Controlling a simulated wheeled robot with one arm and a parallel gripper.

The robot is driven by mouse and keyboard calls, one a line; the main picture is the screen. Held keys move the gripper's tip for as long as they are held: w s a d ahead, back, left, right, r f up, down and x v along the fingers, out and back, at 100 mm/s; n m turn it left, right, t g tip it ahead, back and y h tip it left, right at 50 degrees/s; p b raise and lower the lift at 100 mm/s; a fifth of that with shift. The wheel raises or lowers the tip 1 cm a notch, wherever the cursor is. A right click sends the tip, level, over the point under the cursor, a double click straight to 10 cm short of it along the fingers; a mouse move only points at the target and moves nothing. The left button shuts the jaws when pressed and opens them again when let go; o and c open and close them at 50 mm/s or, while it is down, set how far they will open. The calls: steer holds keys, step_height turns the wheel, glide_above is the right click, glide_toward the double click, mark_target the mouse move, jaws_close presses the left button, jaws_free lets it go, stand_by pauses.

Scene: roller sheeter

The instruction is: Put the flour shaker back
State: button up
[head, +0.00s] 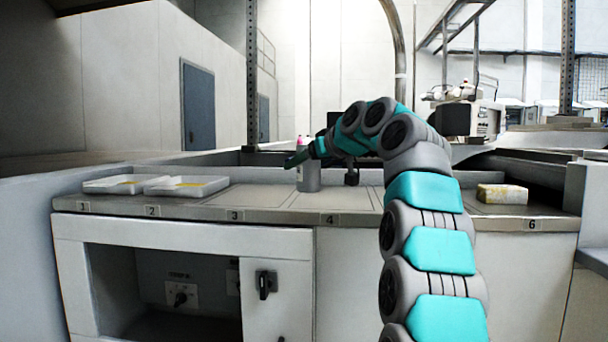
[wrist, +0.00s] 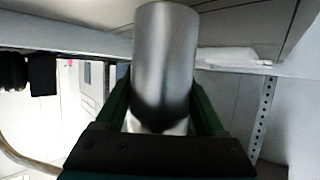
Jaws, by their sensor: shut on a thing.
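The flour shaker appears as a plain grey metal cylinder (wrist: 165,50) in the wrist view, between the two green fingers of my gripper (wrist: 162,98). The gripper is shut on it. In the head view the grey cylinder (head: 308,178) is upright over the counter (head: 265,214), near the marks 3 and 4. My gripper (head: 300,158) reaches it from the right and hides part of it. I cannot tell whether its base touches the counter.
Two white trays with yellow contents, the left tray (head: 92,186) and the right tray (head: 218,184), lie near marks 1 and 2. A pale yellowish block (head: 502,194) lies near mark 6. A small dark upright part (head: 351,177) stands behind mark 4.

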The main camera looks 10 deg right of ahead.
steer(key=shift+f, duration=0.95)
steer(key=shift+f+b, duration=0.15)
steer(key=shift+b, duration=0.2)
steer(key=o, duration=1.6)
steer(key=shift+c, duration=0.2)
steer(key=shift+s+r, duration=0.1)
steer(key=shift+r, duration=0.15)
steer(key=v, duration=1.1)
steer(key=shift+s+d, duration=0.3)
steer(key=shift+r, duration=0.1)
